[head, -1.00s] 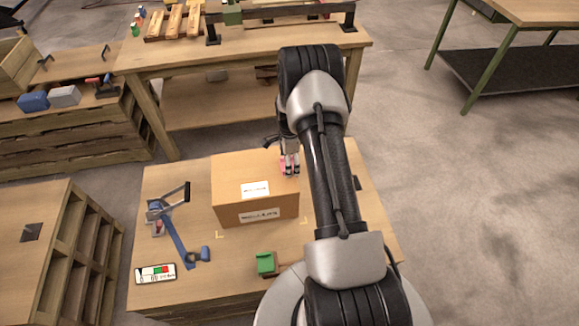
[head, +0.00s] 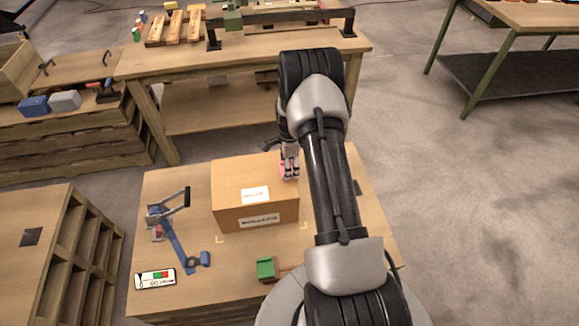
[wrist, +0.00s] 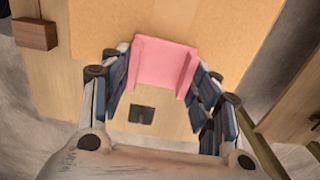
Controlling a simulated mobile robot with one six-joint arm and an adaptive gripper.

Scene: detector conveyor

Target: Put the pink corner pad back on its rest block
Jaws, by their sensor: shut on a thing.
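The pink corner pad (wrist: 163,62) is held between the two fingers of my gripper (wrist: 160,75). In the wrist view it shows as a pink piece with side walls, at the edge of the cardboard box. In the head view only a little pink (head: 284,172) shows, at my gripper (head: 289,170) by the box's right rear side. Whether the pad touches the box is unclear. A brown block (wrist: 35,33) stands at the upper left of the wrist view, bare on top; I cannot tell if it is the pad's rest block.
The cardboard box (head: 238,187) fills the table's middle. A blue clamp-like tool (head: 180,235), a display (head: 155,279) and a green piece by a brown block (head: 266,268) are on the table (head: 225,285). A dark patch (wrist: 142,115) lies near the gripper. My arm hides the table's right side.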

